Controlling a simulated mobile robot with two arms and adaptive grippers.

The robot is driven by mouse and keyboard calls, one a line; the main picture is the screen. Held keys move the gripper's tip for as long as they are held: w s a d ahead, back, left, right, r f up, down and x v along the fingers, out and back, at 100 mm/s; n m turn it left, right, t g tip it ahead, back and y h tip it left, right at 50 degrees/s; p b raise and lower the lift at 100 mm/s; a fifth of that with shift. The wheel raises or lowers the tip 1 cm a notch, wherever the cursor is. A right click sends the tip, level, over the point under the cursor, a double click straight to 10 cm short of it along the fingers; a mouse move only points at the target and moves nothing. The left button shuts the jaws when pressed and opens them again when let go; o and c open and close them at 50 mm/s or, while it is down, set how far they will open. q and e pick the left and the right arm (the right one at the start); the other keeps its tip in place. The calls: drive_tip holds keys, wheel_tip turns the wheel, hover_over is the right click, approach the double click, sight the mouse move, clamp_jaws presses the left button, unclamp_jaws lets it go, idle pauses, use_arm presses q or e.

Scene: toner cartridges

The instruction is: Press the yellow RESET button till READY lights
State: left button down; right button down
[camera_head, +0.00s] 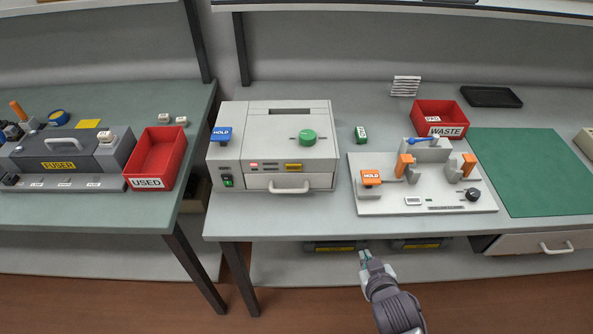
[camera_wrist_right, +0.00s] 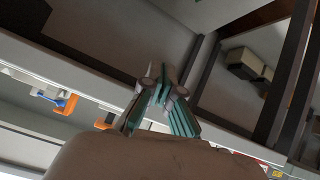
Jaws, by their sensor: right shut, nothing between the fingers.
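The yellow button (camera_head: 293,167) is on the front panel of a light grey box-shaped machine (camera_head: 235,115) on the middle bench. Its lettering is too small to read. Small indicators (camera_head: 254,164) sit left of it, one reddish; I cannot tell which is READY or whether it is lit. My right gripper (camera_head: 365,256) is shut and empty, in front of the bench's front edge and to the right of the machine, touching nothing. Its teal fingers also show in the right wrist view (camera_wrist_right: 160,92). My left gripper is not in view.
A blue HOLD tag (camera_head: 221,134), a green knob (camera_head: 307,137) and a drawer with a handle (camera_head: 290,188) are on the machine. Right of it stands a grey fixture (camera_head: 400,207) with orange parts. A red WASTE bin (camera_head: 464,115) and a green mat (camera_head: 530,170) lie further right.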

sight(294, 167)
drive_tip(key=r, duration=0.2)
drive_tip(key=w+r+t, duration=0.1)
drive_tip(key=r, duration=0.2)
drive_tip(key=w+r+t, duration=0.1)
drive_tip(key=r, duration=0.2)
drive_tip(key=shift+a, duration=0.15)
drive_tip(key=w+a+r+t+y, duration=0.1)
drive_tip(key=w+a+r+n+t, duration=0.1)
drive_tip(key=a, duration=0.1)
drive_tip(key=shift+w+r+n+t+y, duration=0.1)
drive_tip(key=shift+w+n+t+y, duration=0.2)
drive_tip(key=shift+w+y, duration=0.1)
drive_tip(key=a+n+y, duration=0.1)
drive_tip(key=w+a+r+n+t+y, duration=0.1)
drive_tip(key=a, duration=0.1)
drive_tip(key=a+r+y, duration=0.1)
drive_tip(key=a, duration=0.1)
drive_tip(key=shift+w+r+n+t+y, duration=0.25)
drive_tip(key=shift+w+n+t+y, duration=0.05)
drive_tip(key=shift+w+n+t, duration=0.1)
drive_tip(key=s+a+r+n+g+y, duration=0.1)
drive_tip(key=s+a+r+n+y, duration=0.1)
drive_tip(key=a+n+y, duration=0.5)
drive_tip(key=shift+s+a+g+y, duration=0.3)
drive_tip(key=shift+a+g+y, duration=0.1)
drive_tip(key=shift+a+y, duration=0.55)
drive_tip(key=shift+d, duration=0.1)
drive_tip(key=w+b, duration=0.3)
drive_tip(key=w, duration=0.6)
drive_tip(key=shift+w, duration=0.1)
